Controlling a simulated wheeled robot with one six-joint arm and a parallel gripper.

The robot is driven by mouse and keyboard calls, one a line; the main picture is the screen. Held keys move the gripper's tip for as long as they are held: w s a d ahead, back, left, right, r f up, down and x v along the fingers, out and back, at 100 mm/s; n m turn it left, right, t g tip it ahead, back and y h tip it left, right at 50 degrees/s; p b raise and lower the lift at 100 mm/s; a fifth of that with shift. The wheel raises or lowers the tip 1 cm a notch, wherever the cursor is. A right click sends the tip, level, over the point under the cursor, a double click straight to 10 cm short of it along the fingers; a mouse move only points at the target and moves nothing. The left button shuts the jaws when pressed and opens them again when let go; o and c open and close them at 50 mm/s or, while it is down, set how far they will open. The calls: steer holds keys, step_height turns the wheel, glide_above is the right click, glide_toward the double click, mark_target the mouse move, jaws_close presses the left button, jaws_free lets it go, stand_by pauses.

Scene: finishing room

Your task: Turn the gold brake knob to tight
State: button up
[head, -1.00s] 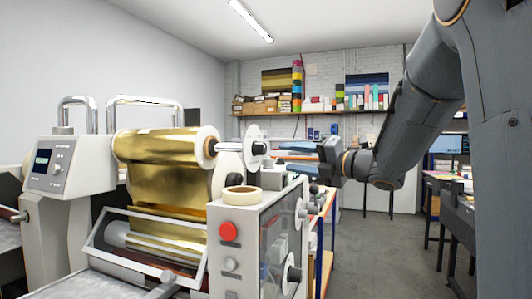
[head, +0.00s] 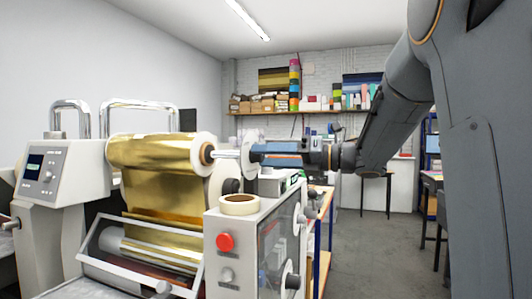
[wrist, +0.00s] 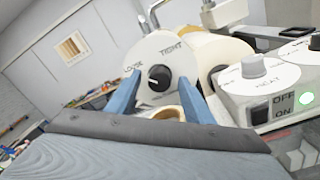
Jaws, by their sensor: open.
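The gold brake knob (wrist: 159,78) is a small black knob on a white round dial (wrist: 155,58) lettered LOOSE on the left and TIGHT at the upper right. Its white pointer mark lies nearly level; I cannot tell exactly where it points. In the head view the dial (head: 250,148) stands at the right end of the gold foil roll (head: 150,155). My gripper (wrist: 160,82) is open, its two blue fingers on either side of the knob in the wrist view. I cannot tell whether they touch it. In the head view my gripper (head: 268,154) is beside the dial and hides the knob.
A tape roll (head: 239,204) lies on the machine housing by a red button (head: 225,242). Open floor (head: 370,245) lies to the right.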

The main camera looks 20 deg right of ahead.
steer(key=shift+w+a, duration=0.1)
steer(key=shift+a, duration=0.1)
steer(key=c, duration=1.1)
steer(key=shift+o, duration=0.2)
steer(key=shift+m, duration=0.3)
steer(key=m, duration=0.3)
steer(key=shift+m+b, duration=0.4)
steer(key=m+p, duration=0.1)
steer(key=m, duration=0.3)
steer(key=shift+m, duration=0.4)
steer(key=shift+m+t+p, duration=0.6)
steer(key=shift+m+p, duration=1.95)
steer(key=shift+m, duration=2.25)
